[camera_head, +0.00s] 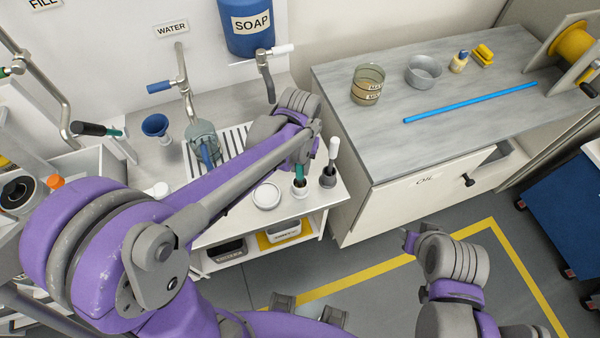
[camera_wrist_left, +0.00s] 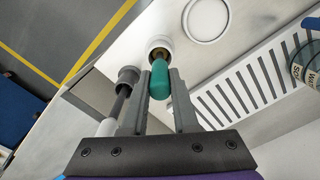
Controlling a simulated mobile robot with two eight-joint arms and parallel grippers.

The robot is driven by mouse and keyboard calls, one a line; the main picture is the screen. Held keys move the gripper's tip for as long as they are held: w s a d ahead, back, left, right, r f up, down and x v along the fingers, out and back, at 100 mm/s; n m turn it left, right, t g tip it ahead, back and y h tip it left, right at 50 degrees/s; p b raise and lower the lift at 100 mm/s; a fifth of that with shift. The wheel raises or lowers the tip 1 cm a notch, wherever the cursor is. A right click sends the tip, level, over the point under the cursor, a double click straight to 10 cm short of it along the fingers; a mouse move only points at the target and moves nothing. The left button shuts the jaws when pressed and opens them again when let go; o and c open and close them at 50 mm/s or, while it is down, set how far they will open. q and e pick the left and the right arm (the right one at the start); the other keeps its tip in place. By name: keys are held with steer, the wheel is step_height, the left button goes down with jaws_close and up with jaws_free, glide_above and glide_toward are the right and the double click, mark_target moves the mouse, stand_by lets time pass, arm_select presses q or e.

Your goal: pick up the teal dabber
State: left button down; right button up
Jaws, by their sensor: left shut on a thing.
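The teal dabber (camera_head: 299,173) stands upright in a small white-rimmed cup (camera_head: 300,190) at the front of the white bench. Its teal handle also shows in the left wrist view (camera_wrist_left: 160,82), with its lower end inside the cup (camera_wrist_left: 160,43). My left gripper (camera_head: 303,157) has reached the dabber from above, and its two grey fingers (camera_wrist_left: 160,76) are shut on the handle, one on each side. My right arm is at the lower right over the floor; its gripper (camera_head: 410,240) is only partly visible and its fingers cannot be made out.
A grey cup with a white-handled tool (camera_head: 330,165) stands close to the right of the dabber. A round white lid (camera_head: 267,196) lies to its left. Behind are a slotted drain (camera_head: 232,140) and a blue funnel (camera_head: 155,126). The grey counter (camera_head: 400,150) is at right.

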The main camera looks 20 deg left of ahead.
arm_select(q)
step_height(320, 180, up, 10)
steer(key=shift+r+p, duration=0.1)
steer(key=shift+p, duration=0.2)
arm_select(e)
steer(key=shift+w+r, duration=0.2)
steer(key=shift+r, duration=0.25)
arm_select(q)
steer(key=shift+a+f, duration=0.1)
steer(key=shift+f, duration=0.1)
arm_select(e)
steer(key=shift+s+a+f, duration=0.1)
stand_by(0.4)
